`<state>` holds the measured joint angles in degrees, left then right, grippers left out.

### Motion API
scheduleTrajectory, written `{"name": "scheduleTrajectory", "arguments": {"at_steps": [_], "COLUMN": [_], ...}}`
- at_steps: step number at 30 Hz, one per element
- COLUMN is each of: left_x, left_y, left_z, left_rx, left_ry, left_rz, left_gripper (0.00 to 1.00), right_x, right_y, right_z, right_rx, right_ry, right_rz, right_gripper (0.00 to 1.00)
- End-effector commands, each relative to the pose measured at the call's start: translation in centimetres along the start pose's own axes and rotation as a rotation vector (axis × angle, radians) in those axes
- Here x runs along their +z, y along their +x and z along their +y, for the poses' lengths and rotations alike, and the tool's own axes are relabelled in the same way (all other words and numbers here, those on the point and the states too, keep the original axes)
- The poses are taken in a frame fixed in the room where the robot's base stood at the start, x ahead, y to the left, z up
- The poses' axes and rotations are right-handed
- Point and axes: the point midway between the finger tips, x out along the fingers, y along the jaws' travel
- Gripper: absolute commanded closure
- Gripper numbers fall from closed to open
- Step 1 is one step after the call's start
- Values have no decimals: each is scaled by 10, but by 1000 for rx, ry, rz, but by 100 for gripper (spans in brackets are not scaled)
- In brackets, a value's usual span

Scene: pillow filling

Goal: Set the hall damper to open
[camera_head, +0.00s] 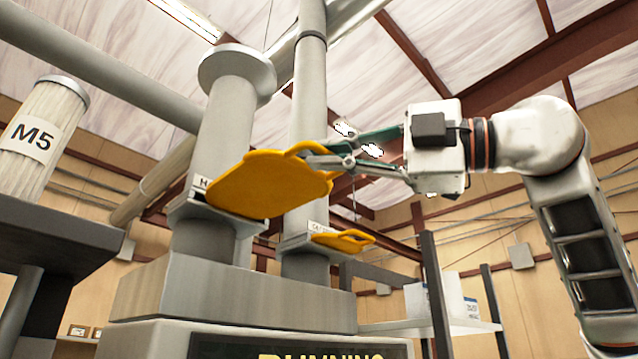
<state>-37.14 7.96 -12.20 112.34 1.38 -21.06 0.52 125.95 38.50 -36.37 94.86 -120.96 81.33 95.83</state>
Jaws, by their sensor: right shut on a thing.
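The hall damper is an orange slide plate (265,185) at the left duct's collar, whose label starts with "H" and is partly hidden. A broad part of the plate shows outside the collar, towards the right. My right gripper (312,152) is shut on its looped handle at the plate's right end. The far finger contact is partly hidden. My left gripper is not in view.
A second orange slide plate (342,241) sits at the right duct's collar, mostly inside it, its handle sticking out. A pleated filter (42,140) marked "M5" stands at the left. A shelf (455,327) with white boxes is behind at right.

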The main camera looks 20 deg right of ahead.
Motion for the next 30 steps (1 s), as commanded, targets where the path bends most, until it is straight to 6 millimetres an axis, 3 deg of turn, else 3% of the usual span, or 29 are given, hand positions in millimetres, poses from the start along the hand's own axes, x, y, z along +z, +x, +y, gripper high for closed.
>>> {"name": "scheduleTrajectory", "arguments": {"at_steps": [6, 7, 9, 20, 25, 30], "left_x": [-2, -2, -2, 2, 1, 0], "left_y": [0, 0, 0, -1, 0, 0], "left_z": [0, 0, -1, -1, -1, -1], "left_rx": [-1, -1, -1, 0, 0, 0], "left_ry": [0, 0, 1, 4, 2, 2], "left_rz": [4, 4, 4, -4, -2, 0], "left_gripper": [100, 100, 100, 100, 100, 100], "right_x": [-3, -3, -2, -1, 0, 0], "right_y": [0, 0, 0, -3, -22, -58], "right_z": [-2, -2, -2, -1, 0, 0], "right_rx": [-6, -6, -5, -2, 0, 1], "right_ry": [1, 1, 0, 0, -1, -2], "right_rz": [6, 6, 5, 2, 1, -1], "right_gripper": [100, 85, 75, 75, 75, 75]}}
